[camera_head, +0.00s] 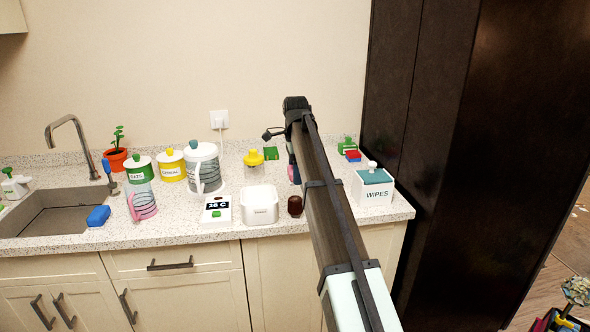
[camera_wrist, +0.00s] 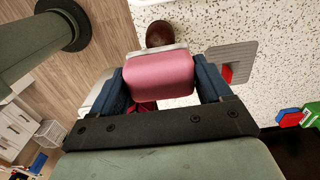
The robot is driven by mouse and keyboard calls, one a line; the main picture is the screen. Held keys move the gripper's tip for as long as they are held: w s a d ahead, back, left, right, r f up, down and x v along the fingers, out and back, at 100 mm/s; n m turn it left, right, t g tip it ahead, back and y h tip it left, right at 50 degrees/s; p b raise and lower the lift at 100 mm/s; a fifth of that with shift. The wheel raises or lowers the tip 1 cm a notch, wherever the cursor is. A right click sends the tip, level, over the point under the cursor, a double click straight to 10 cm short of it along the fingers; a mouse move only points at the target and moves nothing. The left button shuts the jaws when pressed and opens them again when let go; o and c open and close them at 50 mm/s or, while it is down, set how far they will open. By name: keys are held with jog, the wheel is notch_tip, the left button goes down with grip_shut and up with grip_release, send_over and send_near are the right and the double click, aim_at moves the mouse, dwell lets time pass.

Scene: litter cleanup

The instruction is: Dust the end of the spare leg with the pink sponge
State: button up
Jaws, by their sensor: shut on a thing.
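My gripper (camera_wrist: 163,85) is shut on the pink sponge (camera_wrist: 160,75), one dark blue finger on each side of it. The sponge has a pale layer on its far edge. In the head view my arm hides most of the gripper, and only a little of the pink sponge (camera_head: 291,173) shows left of the arm. A short dark brown rounded piece (camera_head: 295,206), likely the spare leg, stands on the counter below the gripper. Its brown round top (camera_wrist: 159,33) shows just beyond the sponge in the wrist view. Whether they touch is unclear.
A white tub (camera_head: 259,206) stands left of the brown piece, and the wipes box (camera_head: 373,186) stands right of my arm. A grey ribbed plate (camera_wrist: 231,62) lies near the sponge. Jars, a pitcher (camera_head: 203,168) and a sink (camera_head: 60,211) are farther left.

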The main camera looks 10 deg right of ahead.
jog(key=shift+f, duration=0.1)
jog(key=shift+f, duration=2.8)
jog(key=o, duration=0.6)
jog(key=c, duration=1)
